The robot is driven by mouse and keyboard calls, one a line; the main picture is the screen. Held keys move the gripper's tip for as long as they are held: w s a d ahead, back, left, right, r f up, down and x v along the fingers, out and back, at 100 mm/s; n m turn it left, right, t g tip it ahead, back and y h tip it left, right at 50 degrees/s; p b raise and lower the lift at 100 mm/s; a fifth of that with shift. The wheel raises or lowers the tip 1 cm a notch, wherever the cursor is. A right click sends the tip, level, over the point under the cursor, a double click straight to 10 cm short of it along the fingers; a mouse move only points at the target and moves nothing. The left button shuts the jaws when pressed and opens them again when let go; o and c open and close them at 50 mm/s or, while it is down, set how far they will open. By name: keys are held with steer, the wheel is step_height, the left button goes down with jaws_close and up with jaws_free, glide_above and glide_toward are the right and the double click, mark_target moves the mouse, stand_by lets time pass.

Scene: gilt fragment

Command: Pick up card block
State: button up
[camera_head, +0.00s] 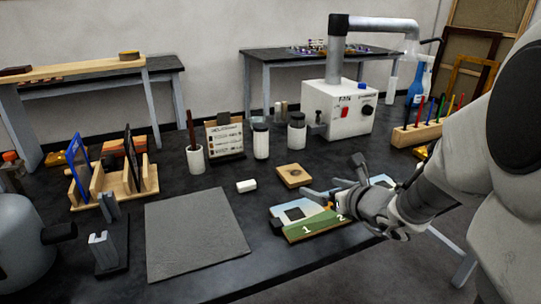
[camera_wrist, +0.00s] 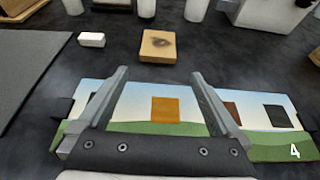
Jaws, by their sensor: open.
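No block is plainly marked as the card block. A small tan wooden block (camera_head: 293,175) with a dark round mark lies flat on the dark table; it also shows in the wrist view (camera_wrist: 158,46), ahead of my fingers. My gripper and wrist hide part of the panel.
A white eraser-like block (camera_head: 246,186) lies left of the wooden block. Jars (camera_head: 261,140) and a white machine (camera_head: 338,108) stand behind. A grey mat (camera_head: 195,232) covers the front left. A pen rack (camera_head: 416,132) is at right. Bare table surrounds the wooden block.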

mark_target(299, 179)
steer(key=b+x, duration=0.2)
steer(key=x, duration=0.8)
steer(key=shift+a+b, duration=0.15)
steer(key=shift+b, duration=0.15)
steer(key=c, duration=1.1)
